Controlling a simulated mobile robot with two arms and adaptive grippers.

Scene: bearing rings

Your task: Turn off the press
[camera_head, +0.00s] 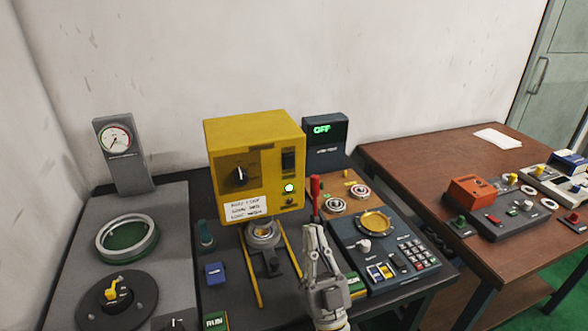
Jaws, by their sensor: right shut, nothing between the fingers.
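The yellow press (255,135) stands on the dark table against the wall. Its front has a black rotary knob (240,175), a dark switch (288,160), a lit greenish-white lamp (289,188) and a small red part below the lamp. A white label (246,208) is on its lower front. A ring-like part (262,232) sits under it between yellow rails. My right gripper (313,232) is shut and empty, pointing up, in front of the press's right side. A red upright handle (315,190) shows just above its fingertips; I cannot tell whether they touch. My left gripper is out of view.
A dark box (325,140) behind shows green "OFF". A dial gauge (116,138) and a round green-bottomed fixture (127,240) stand left. A keypad console (385,250) with a brass dish (375,222) lies right. A brown table (420,165) holds more devices.

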